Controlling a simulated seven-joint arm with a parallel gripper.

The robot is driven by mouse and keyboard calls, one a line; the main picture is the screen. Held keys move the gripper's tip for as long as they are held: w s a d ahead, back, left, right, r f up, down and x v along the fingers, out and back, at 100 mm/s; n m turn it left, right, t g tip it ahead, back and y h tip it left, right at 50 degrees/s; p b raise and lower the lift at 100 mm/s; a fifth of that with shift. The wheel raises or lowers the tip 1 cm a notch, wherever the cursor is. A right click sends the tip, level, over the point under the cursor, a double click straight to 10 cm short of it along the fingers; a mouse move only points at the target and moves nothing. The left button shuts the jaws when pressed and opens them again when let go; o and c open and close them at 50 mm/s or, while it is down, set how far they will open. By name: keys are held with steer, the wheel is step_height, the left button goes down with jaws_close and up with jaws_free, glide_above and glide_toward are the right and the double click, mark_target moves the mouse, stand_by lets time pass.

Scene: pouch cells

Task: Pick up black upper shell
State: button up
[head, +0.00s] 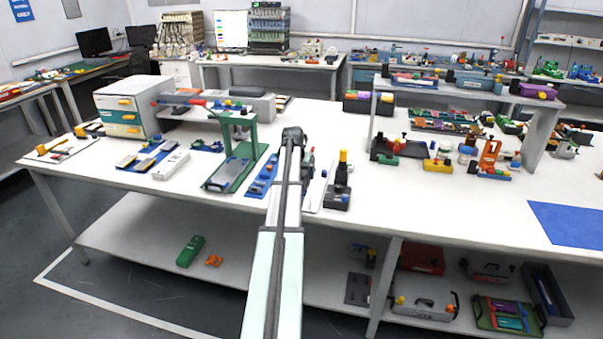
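I cannot tell for sure which dark part is the black upper shell. A black block with a yellow top (340,188) stands on the table just right of my arm. A dark flat plate (404,148) lies farther back, under the raised shelf at the right. Another dark plate (358,289) lies on the lower shelf. My arm reaches from the bottom centre up over the front table edge. My gripper's fingers cannot be made out; the arm hides that spot.
A green press stand (237,155) and blue trays (150,157) lie left of my arm. A cabinet (128,107) stands at the far left. An orange fixture (489,158) stands at the right. The white table (430,208) is clear at front right, up to a blue mat (567,224).

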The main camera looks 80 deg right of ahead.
steer(key=shift+d+f, duration=0.25)
steer(key=shift+f, duration=0.35)
steer(key=c, duration=1.1)
step_height(320, 180, up, 10)
steer(key=shift+r, duration=0.1)
